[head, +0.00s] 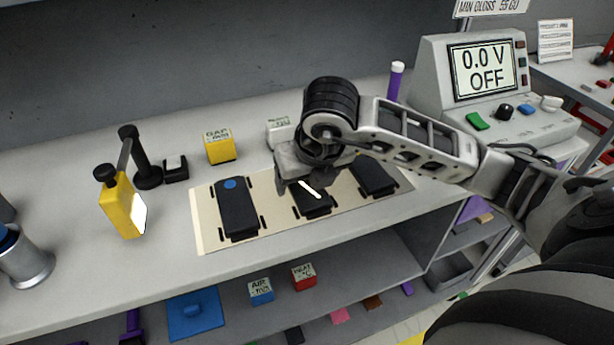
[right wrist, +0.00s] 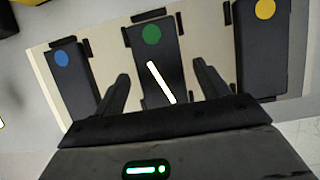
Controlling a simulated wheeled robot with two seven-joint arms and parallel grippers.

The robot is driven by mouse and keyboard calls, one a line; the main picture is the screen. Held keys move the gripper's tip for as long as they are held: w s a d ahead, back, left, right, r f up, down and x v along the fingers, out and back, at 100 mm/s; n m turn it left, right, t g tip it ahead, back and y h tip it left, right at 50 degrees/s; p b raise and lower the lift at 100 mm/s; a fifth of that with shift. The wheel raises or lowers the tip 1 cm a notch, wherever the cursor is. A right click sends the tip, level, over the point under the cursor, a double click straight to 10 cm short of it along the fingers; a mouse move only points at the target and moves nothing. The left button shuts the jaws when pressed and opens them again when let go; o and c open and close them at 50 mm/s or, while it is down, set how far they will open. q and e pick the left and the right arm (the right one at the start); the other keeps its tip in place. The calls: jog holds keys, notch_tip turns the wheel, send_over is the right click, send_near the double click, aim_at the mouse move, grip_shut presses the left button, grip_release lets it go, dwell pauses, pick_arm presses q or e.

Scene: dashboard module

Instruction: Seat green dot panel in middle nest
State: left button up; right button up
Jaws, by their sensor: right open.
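The green dot panel (right wrist: 150,60) is a dark slab with a green dot at its far end. It lies in the middle nest (right wrist: 140,17), between a blue dot panel (right wrist: 66,75) and a yellow dot panel (right wrist: 262,45). In the head view the green dot panel (head: 318,208) is partly hidden by my right gripper (head: 306,188). My right gripper (right wrist: 162,74) is open, with one finger on each side of the panel; contact cannot be told. A white streak shows on the panel. My left gripper is out of view.
The cream mat (head: 203,230) carries the three nests. A meter (head: 470,85) stands at the back right. The table front by the mat is clear.

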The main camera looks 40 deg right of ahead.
pick_arm(q)
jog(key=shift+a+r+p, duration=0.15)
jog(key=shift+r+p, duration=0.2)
jog(key=shift+p, duration=0.7)
pick_arm(e)
jog(key=v, duration=1.2)
